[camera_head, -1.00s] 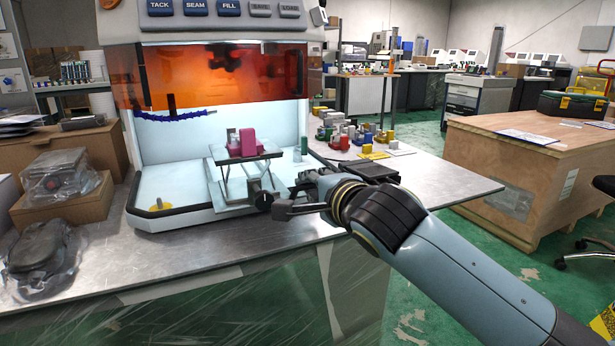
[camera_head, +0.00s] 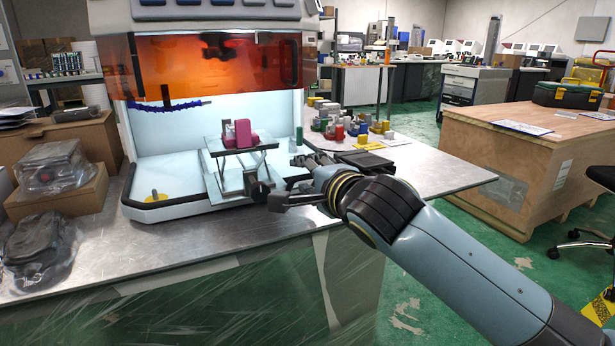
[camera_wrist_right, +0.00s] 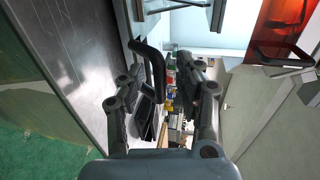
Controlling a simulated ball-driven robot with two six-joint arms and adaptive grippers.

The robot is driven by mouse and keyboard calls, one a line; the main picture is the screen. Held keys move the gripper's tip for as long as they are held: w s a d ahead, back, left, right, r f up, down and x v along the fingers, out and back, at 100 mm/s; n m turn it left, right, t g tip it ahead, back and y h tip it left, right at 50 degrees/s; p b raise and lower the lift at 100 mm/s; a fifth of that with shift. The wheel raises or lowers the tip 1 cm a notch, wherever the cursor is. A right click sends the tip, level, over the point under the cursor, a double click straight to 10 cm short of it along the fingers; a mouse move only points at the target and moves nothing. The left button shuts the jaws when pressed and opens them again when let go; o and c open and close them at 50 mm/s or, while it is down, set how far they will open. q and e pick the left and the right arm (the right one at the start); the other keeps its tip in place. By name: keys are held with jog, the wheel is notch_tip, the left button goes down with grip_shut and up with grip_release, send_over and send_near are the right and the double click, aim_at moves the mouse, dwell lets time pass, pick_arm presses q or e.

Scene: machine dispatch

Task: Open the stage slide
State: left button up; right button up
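The stage (camera_head: 241,150) is a dark flat platform on a crossed metal support inside the lit white machine. A magenta block and a grey block sit on it. My right gripper (camera_head: 286,181) is at the right of the knob, in front of the machine's tray. In the right wrist view its fingers (camera_wrist_right: 158,82) are spread with a gap between them and nothing gripped. The black tray rim (camera_wrist_right: 152,65) shows in that gap. My left gripper is out of view.
The orange hood (camera_head: 218,72) covers the machine's upper front. Several small coloured parts (camera_head: 350,128) stand on the bench to the right. Boxes and wrapped items (camera_head: 52,166) crowd the left. The metal bench (camera_head: 150,240) is bare in front of the machine.

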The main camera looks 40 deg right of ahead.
jog(key=v, duration=1.2)
